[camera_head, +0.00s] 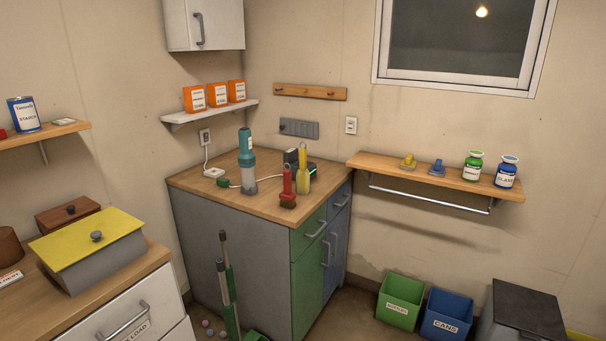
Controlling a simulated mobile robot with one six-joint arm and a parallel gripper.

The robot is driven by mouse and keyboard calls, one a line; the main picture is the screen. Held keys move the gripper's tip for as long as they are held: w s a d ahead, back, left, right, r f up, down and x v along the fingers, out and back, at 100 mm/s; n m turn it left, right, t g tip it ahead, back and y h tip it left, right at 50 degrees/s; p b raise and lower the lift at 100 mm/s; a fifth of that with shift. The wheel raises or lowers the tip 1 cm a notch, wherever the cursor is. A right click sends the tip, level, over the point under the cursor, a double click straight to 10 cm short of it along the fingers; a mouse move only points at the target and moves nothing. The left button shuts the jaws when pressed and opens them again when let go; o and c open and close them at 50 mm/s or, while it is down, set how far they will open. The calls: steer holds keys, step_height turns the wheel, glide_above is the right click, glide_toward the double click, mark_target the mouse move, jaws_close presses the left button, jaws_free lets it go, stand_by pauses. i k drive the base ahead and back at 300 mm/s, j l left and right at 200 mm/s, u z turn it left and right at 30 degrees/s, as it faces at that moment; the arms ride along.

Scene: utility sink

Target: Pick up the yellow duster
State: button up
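An upright yellow item (303,175) with a narrow top stands on the wooden top of the corner cabinet (222,186), near its right side. It looks like the duster, but it is too small to be sure. A red-handled brush (288,188) with a dark brown base stands just left of it and in front. A smaller yellow item (408,161) lies on the right wall shelf (470,184); I cannot tell what it is. My gripper is not in view.
A teal and grey flashlight-like item (247,165) and a dark device (292,156) with a green light share the cabinet top. A green bin (400,300) and blue bin (446,314) stand on the floor at right.

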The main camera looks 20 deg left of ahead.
mark_target(303, 175)
steer(key=i+j, duration=0.4)
steer(key=i+j+z, duration=0.15)
steer(key=i+j, duration=0.55)
steer(key=i+j+z, duration=0.15)
steer(key=i+j, duration=0.25)
steer(key=j, duration=0.15)
steer(key=i+j, duration=0.3)
steer(key=j, duration=0.15)
steer(key=i+j+z, duration=0.1)
steer(key=i+j, duration=0.25)
steer(key=j, duration=0.1)
